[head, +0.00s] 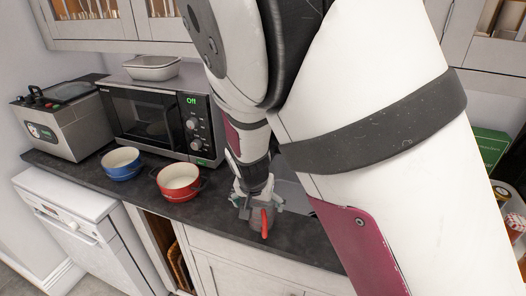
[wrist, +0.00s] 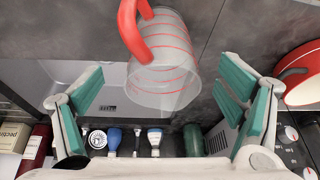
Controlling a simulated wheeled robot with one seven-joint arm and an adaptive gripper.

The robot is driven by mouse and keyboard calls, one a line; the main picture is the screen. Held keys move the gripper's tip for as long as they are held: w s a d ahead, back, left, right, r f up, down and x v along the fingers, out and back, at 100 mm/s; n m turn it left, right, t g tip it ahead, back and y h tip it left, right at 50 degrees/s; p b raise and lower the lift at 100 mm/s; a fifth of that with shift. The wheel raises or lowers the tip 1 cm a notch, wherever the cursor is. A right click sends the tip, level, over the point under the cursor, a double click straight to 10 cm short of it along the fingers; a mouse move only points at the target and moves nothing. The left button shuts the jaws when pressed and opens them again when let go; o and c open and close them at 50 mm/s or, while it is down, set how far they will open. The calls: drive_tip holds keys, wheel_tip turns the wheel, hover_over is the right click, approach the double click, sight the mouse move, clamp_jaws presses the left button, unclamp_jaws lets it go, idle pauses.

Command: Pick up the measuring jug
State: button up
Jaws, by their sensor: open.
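The measuring jug (wrist: 168,62) is clear, with red rings around its body and a red handle. In the wrist view it is at the upper middle, its handle towards the upper left. In the head view its red handle (head: 264,223) shows on the dark counter, with much of its body hidden by my gripper (head: 257,204). My gripper is just above the jug. In the wrist view the green-padded fingers of my gripper (wrist: 163,88) are spread wide on either side, apart from the jug, with nothing between the pads.
A red pot (head: 179,182) and a blue pot (head: 122,164) stand left of the jug. A microwave (head: 160,118) with a dish (head: 152,68) on top stands behind them, and a bread maker (head: 60,118) at far left. Bottles and jars crowd the wrist view's lower edge.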

sight(260, 214)
drive_tip(key=x, duration=0.8)
drive_tip(key=shift+s+a+f, duration=0.1)
drive_tip(key=shift+s+f, duration=0.1)
drive_tip(key=shift+f, duration=0.05)
drive_tip(key=c, duration=1.2)
